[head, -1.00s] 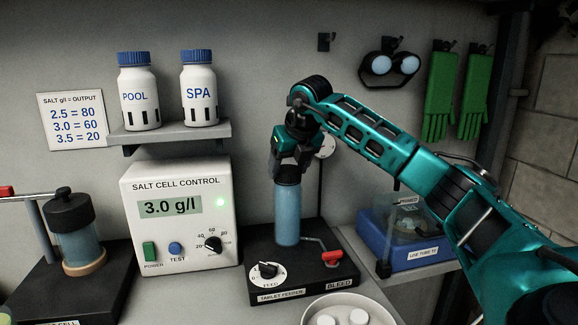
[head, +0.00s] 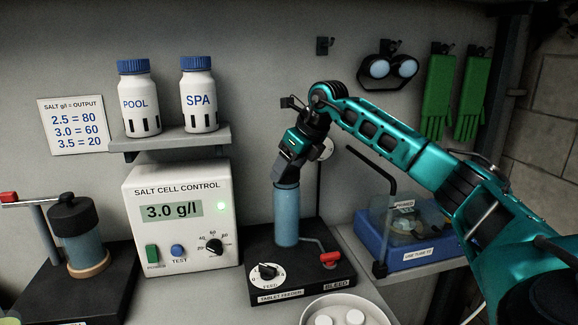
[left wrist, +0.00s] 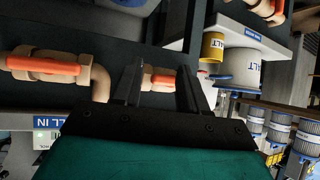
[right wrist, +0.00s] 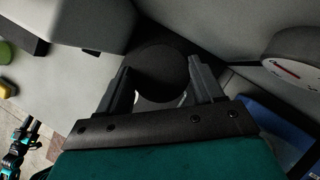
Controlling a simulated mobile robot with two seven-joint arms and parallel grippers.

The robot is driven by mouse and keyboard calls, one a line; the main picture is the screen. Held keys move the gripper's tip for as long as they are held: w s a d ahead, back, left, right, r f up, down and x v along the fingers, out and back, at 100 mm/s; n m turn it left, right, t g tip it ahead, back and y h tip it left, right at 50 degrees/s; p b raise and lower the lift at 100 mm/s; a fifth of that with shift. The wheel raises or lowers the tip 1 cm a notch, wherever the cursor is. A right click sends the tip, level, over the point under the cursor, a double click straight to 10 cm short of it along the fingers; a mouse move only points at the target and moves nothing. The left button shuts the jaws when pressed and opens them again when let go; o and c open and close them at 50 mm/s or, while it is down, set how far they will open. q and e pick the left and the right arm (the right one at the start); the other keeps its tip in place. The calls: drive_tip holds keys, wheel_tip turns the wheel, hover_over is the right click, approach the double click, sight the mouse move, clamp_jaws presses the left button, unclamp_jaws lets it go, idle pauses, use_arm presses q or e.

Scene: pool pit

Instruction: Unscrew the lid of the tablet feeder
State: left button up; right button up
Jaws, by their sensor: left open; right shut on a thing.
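The tablet feeder (head: 286,214) is an upright clear blue cylinder on a black base (head: 310,275). Its round black lid (right wrist: 162,66) shows in the right wrist view between the fingers of my right gripper (right wrist: 160,80), which is shut on it. In the head view the right gripper (head: 287,176) sits at the top of the cylinder and hides the lid. I cannot tell whether the lid is loose. My left gripper (left wrist: 158,75) is open and empty in the left wrist view, facing pipes with orange-handled valves (left wrist: 42,66). It is outside the head view.
The salt cell control box (head: 180,217) stands left of the feeder. A shelf (head: 170,141) with two white bottles is above it. A bowl of white tablets (head: 345,306) is in front of the feeder. A blue tray (head: 410,252) is to the right, under my right arm.

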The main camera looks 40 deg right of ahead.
sight(289, 170)
drive_tip(key=shift+r, duration=1.95)
